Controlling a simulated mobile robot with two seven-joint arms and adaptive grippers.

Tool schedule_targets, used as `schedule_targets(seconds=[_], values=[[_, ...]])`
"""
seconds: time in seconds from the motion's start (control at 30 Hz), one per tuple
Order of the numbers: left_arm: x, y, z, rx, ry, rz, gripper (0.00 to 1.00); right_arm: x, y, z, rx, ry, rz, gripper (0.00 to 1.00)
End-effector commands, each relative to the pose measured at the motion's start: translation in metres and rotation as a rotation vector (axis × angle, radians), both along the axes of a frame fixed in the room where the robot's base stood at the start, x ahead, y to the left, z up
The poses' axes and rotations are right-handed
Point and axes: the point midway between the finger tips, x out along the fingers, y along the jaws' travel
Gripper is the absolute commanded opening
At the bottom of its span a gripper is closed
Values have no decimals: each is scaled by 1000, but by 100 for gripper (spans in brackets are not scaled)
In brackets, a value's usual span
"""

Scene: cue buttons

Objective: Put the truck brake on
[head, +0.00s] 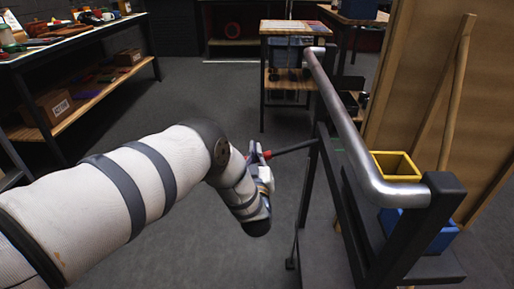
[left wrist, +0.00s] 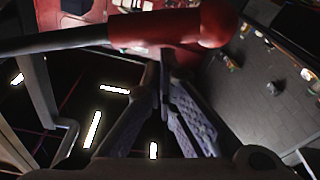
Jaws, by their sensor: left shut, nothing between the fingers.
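The truck stands at the right in the head view, with a thick silver push handle (head: 345,115) on a dark frame (head: 405,235). A dark brake lever (head: 293,147) sticks out from the frame to the left, towards my left gripper (head: 258,155). In the left wrist view the lever has a red grip (left wrist: 165,30) at its end. My left gripper (left wrist: 165,65) is shut and empty, its fingertips close against or just beside the red grip. I cannot tell whether they touch. My right gripper is not in view.
A yellow bin (head: 396,165) and a blue bin (head: 440,236) sit by the truck's handle. A workbench (head: 90,40) with tools stands at the left, and a small wooden-topped table (head: 293,27) at the back. The grey floor between is clear.

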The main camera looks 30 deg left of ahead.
Motion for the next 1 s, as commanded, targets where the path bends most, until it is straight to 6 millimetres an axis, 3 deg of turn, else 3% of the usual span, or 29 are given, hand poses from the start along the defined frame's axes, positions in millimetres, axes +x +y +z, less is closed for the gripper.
schedule_targets(seconds=[0.2, 0.77, 0.87, 1.0], values=[[1, -2, -11, 1, 2, 0, 0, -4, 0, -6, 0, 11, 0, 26], [1, -3, -15, -2, 11, -4, 0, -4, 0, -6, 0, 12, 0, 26], [3, 0, -4, -1, 8, -4, 0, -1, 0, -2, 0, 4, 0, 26], [12, 11, 30, 3, -8, -2, 0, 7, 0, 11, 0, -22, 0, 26]])
